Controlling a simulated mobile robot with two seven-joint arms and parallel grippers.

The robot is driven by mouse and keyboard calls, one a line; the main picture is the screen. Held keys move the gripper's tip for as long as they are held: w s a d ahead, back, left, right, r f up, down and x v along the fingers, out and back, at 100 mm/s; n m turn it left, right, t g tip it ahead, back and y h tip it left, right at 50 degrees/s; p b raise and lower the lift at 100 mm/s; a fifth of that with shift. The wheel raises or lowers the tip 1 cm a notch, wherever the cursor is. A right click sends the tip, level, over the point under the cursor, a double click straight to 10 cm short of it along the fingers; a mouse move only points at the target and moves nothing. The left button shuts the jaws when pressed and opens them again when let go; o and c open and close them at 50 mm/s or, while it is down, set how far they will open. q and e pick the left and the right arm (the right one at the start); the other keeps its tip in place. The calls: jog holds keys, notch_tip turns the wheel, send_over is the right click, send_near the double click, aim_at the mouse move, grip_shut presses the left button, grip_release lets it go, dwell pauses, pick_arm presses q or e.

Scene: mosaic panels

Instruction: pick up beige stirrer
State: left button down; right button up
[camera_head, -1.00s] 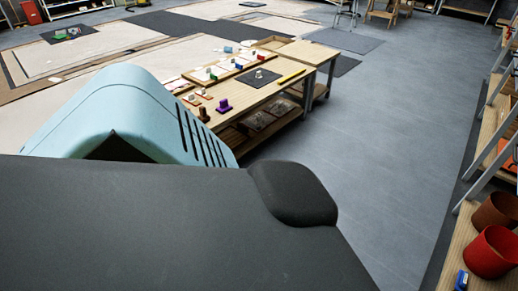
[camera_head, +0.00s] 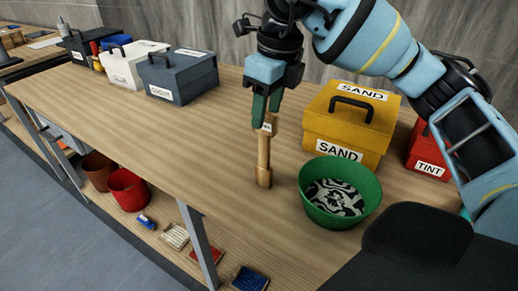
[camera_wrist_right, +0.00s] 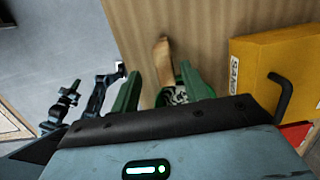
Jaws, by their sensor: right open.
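The beige stirrer (camera_head: 264,160) is a wooden, paddle-like stick in front of my right gripper's fingertips in the head view. A small white label shows near its upper end. My right gripper (camera_head: 266,112) has green fingers, is open and is at the stirrer's upper end. In the right wrist view the stirrer (camera_wrist_right: 163,62) shows between the two spread fingers of the gripper (camera_wrist_right: 160,85). I cannot tell whether the fingers touch it. My left gripper is not in view.
A green bowl (camera_head: 352,212) with black-and-white contents stands right of the stirrer. A yellow SAND box (camera_head: 342,135) and red TINT box (camera_head: 427,150) stand behind it. Grey (camera_head: 180,82) and white (camera_head: 128,70) boxes stand at the left. The bench (camera_head: 150,125) is clear between.

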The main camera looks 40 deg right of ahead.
aim_at(264, 130)
jog(key=shift+w+d+f, duration=0.1)
jog(key=shift+w+f, duration=0.1)
jog(key=shift+f, duration=0.8)
jog(key=shift+w+a+f, duration=0.1)
jog(key=shift+w+f, duration=0.15)
jog(key=shift+f, duration=0.8)
jog(key=shift+w+d+f, duration=0.1)
jog(key=shift+w+f, duration=0.1)
jog(key=shift+f, duration=0.8)
grip_shut()
jog(key=shift+r, duration=0.1)
